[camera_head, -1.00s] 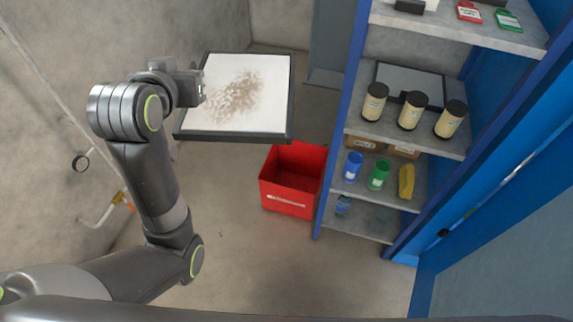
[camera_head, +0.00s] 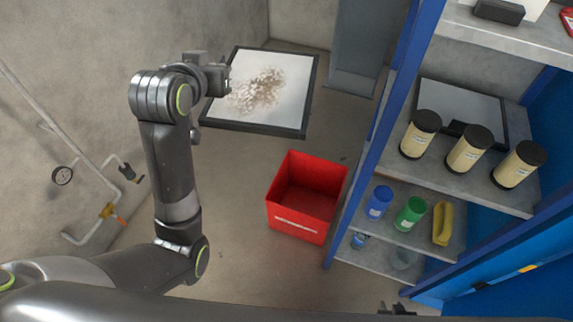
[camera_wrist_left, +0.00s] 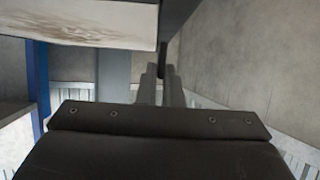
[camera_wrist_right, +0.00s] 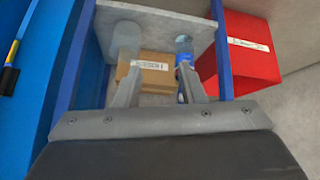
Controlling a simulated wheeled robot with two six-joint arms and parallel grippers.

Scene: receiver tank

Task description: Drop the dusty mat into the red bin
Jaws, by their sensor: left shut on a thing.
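The dusty mat (camera_head: 292,92) is a pale square panel with a black rim and brown dust on its face. My left gripper (camera_head: 222,75) is shut on its left edge and holds it up in the air. The mat also shows in the left wrist view (camera_wrist_left: 85,30). The red bin (camera_head: 297,222) stands on the floor, open and empty as far as I see, below and a little right of the mat. The bin also shows in the right wrist view (camera_wrist_right: 248,60). My right gripper (camera_wrist_right: 160,92) is open and empty in front of a low shelf; its tip shows at the head view's bottom edge.
A blue-framed shelf (camera_head: 375,150) stands just right of the bin, holding tan canisters (camera_head: 468,150), blue and green cups (camera_head: 410,214) and a yellow item (camera_head: 442,223). Pipes with a gauge (camera_head: 63,175) run along the left wall. Floor left of the bin is clear.

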